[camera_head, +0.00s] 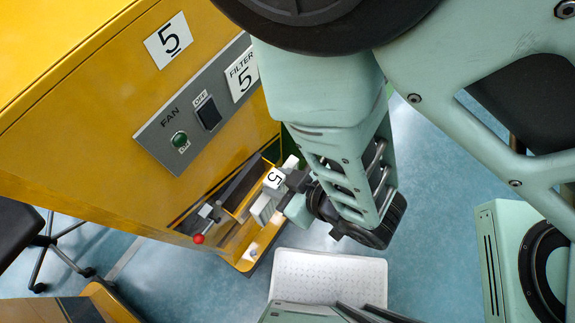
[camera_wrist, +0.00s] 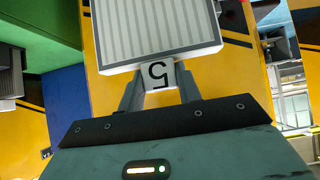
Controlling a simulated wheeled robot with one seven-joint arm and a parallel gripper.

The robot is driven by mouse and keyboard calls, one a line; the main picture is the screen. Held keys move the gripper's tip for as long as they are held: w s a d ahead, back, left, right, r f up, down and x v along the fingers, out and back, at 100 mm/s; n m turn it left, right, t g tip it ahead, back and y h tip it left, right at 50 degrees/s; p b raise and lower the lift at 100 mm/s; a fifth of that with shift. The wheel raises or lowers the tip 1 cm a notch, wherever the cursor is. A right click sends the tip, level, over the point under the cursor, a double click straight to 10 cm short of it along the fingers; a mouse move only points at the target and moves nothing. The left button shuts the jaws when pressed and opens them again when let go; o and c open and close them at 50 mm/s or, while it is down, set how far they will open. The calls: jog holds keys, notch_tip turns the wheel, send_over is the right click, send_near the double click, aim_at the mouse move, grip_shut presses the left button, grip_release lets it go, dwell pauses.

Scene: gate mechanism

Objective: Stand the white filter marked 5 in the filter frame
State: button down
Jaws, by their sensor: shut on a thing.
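The white filter marked 5 (camera_wrist: 155,28) shows in the wrist view as a pale panel with grey stripes. Its tab with the 5 (camera_wrist: 158,76) sits between the two jaws of my gripper (camera_wrist: 159,88), which is shut on it. In the head view the tab (camera_head: 274,178) and part of the filter's body (camera_head: 263,208) show at the opening low on the yellow machine, with my gripper (camera_head: 286,187) at its right. What looks like the filter frame (camera_head: 232,232) is that yellow-edged opening, partly hidden by the filter and arm. I cannot tell whether the filter is seated in it.
The yellow machine (camera_head: 90,150) carries a FAN panel (camera_head: 160,130) with a dark switch and a green lamp. A red-knobbed lever (camera_head: 199,239) stands left of the opening. A white perforated tray (camera_head: 325,275) lies below. A dark chair (camera_head: 20,225) is at far left.

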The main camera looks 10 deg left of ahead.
jog(key=shift+w+a+f+b, duration=0.2)
jog(key=shift+w+a+b, duration=0.2)
jog(key=shift+a+b, duration=0.7)
jog(key=shift+w+a+f+b, duration=0.2)
jog(key=shift+w+a+b, duration=0.2)
jog(key=shift+b, duration=1.3)
jog(key=shift+w+a+b, duration=1.55)
jog(key=shift+a+b, duration=0.3)
jog(key=shift+a, duration=1.2)
notch_tip(320, 180, down, 14)
jog(key=b, duration=1)
jog(key=shift+r, duration=0.15)
jog(key=shift+f+b, duration=0.25)
jog(key=shift+b, duration=0.15)
jog(key=c, duration=0.9)
grip_release()
jog(key=shift+d, duration=0.1)
